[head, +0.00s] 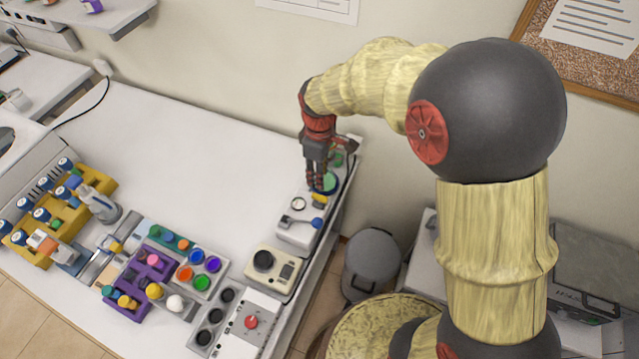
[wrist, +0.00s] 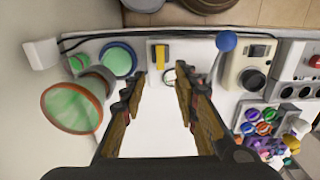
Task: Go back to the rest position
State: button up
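My gripper (head: 316,186) is over the right end of the white bench in the head view, near a device with a green round top (head: 327,183). In the wrist view my gripper (wrist: 162,76) shows two fingers spread apart with nothing held between them. Below the fingers is a white device (wrist: 195,52) with a yellow part (wrist: 161,54) and a lever with a blue ball (wrist: 226,41). I cannot tell the exact height of the fingertips above it.
A beige instrument (head: 273,272) with a black round top stands nearer on the bench. A purple rack (head: 141,281) and a yellow rack (head: 60,215) stand to the left. The bench's back middle (head: 190,145) is clear. A grey bin (head: 372,262) stands on the floor.

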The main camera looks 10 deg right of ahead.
notch_tip(320, 180, up, 2)
dwell(0.7)
jog(key=s+d+r+m+t+b, duration=0.2)
jog(key=s+d+r+m, duration=0.1)
jog(key=s, duration=0.4)
jog(key=s+d+r+m+t+b, duration=0.1)
jog(key=s+d+r+m+b, duration=0.2)
jog(key=s, duration=0.4)
jog(key=s+d+r+m+t+b, duration=0.2)
jog(key=s+d+r+m+b, duration=0.1)
jog(key=s+r+m, duration=0.2)
jog(key=shift+s+d+t, duration=0.2)
jog(key=shift+s+t, duration=0.1)
jog(key=shift+s, duration=0.65)
